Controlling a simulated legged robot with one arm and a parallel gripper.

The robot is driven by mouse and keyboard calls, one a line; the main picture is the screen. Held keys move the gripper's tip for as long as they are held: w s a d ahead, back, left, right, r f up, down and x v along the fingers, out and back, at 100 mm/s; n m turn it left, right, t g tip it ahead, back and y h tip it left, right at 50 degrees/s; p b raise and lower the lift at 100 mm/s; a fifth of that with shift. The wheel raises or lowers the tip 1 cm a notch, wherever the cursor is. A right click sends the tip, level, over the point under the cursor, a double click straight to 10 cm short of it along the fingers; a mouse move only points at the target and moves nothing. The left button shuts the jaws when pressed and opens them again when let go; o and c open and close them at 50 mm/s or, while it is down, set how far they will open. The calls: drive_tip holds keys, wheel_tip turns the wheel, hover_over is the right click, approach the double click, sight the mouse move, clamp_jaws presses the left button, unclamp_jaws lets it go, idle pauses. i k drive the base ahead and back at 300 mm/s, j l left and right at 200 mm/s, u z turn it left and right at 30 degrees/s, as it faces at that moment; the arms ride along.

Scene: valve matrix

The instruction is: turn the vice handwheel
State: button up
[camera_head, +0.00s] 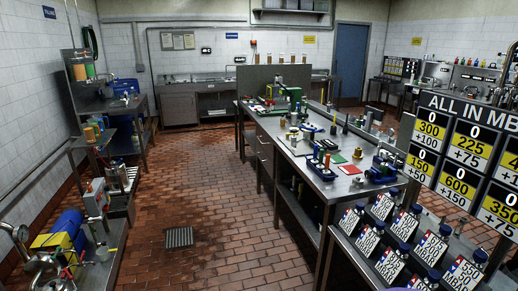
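A small blue device (383,169) that looks like a vice sits at the near right corner of the long metal workbench (300,148). A green machine (290,98) with grey parts stands farther back on the same bench. Both are small in the picture, and I cannot make out a handwheel for certain on either. My gripper is not in this view, so nothing shows it touching the bench or these devices.
A sign rack (470,150) and bottles with number cards (408,225) stand at the near right. Pumps and pipes (65,235) line the left side. Open tiled floor (210,215) with a drain grate (179,237) lies between. A blue door (350,58) is at the back.

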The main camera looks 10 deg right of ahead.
sight(368, 174)
drive_tip(key=i+z, duration=0.25)
drive_tip(key=i, duration=0.2)
drive_tip(key=i+j+z, duration=0.1)
drive_tip(key=i+z, duration=0.15)
drive_tip(key=i, duration=0.2)
drive_tip(key=i+j+z, duration=0.2)
drive_tip(key=i, duration=0.25)
